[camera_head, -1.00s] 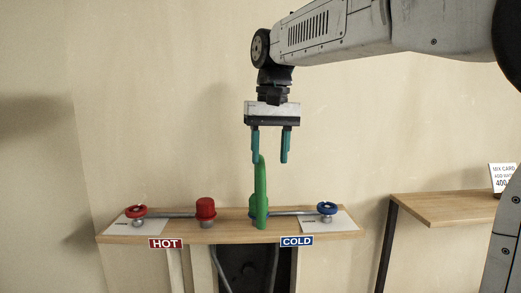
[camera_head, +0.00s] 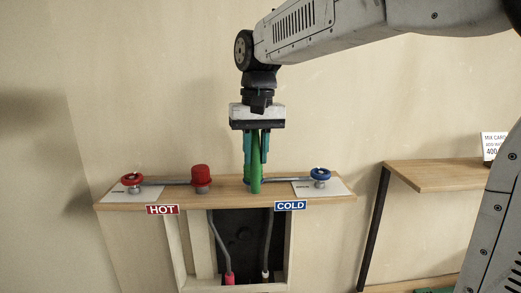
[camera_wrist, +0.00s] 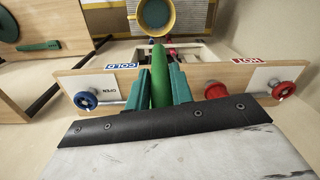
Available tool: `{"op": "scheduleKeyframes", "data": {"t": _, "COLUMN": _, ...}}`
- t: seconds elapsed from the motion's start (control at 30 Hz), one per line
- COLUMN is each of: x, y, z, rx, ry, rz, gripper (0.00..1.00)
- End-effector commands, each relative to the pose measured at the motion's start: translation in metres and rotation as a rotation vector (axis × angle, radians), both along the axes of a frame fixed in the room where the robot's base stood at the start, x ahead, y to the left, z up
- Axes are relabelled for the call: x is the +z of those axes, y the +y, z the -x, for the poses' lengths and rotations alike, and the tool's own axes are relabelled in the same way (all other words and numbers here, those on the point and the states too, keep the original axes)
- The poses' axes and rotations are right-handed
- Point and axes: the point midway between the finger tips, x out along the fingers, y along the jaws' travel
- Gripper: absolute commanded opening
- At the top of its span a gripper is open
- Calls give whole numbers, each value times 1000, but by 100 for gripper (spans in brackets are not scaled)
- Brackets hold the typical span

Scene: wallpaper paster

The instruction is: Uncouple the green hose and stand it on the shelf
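The green hose (camera_head: 256,177) stands upright at the wooden valve ledge (camera_head: 225,198), beside the grey pipe to the blue valve. Its foot appears to meet the ledge; I cannot tell whether it is coupled there. My gripper (camera_head: 256,158) points down, its teal fingers close on both sides of the hose's upper part. In the wrist view the hose (camera_wrist: 159,75) fills the gap between the fingers, which look shut on it. The wooden shelf (camera_head: 435,177) is at the right, apart from the ledge, with a price card (camera_head: 493,146) on it.
The ledge carries a red valve (camera_head: 132,179), a red cap (camera_head: 201,177) and a blue valve (camera_head: 320,176), with HOT (camera_head: 162,210) and COLD (camera_head: 290,205) labels. The wrist view shows a yellow round container (camera_wrist: 155,14) below. The shelf's visible left part is bare.

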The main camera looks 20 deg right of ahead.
Motion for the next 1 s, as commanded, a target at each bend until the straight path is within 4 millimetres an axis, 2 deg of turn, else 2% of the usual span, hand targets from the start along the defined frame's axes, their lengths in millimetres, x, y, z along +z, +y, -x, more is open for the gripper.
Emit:
{"op": "scheduleKeyframes", "data": {"t": 0.03, "x": 0, "y": 0, "z": 0, "rx": 0, "ry": 0, "rz": 0, "gripper": 8}}
{"op": "scheduleKeyframes", "data": {"t": 0.07, "x": 0, "y": 0, "z": 0, "rx": 0, "ry": 0, "rz": 0, "gripper": 0}}
{"op": "scheduleKeyframes", "data": {"t": 0.13, "x": 0, "y": 0, "z": 0, "rx": 0, "ry": 0, "rz": 0, "gripper": 0}}
{"op": "scheduleKeyframes", "data": {"t": 0.17, "x": 0, "y": 0, "z": 0, "rx": 0, "ry": 0, "rz": 0, "gripper": 13}}
{"op": "scheduleKeyframes", "data": {"t": 0.2, "x": 0, "y": 0, "z": 0, "rx": 0, "ry": 0, "rz": 0, "gripper": 2}}
{"op": "scheduleKeyframes", "data": {"t": 0.23, "x": 0, "y": 0, "z": 0, "rx": 0, "ry": 0, "rz": 0, "gripper": 0}}
{"op": "scheduleKeyframes", "data": {"t": 0.43, "x": 3, "y": 0, "z": 0, "rx": 0, "ry": -1, "rz": 0, "gripper": 0}}
{"op": "scheduleKeyframes", "data": {"t": 1.0, "x": 26, "y": 0, "z": 0, "rx": 1, "ry": -3, "rz": 0, "gripper": 0}}
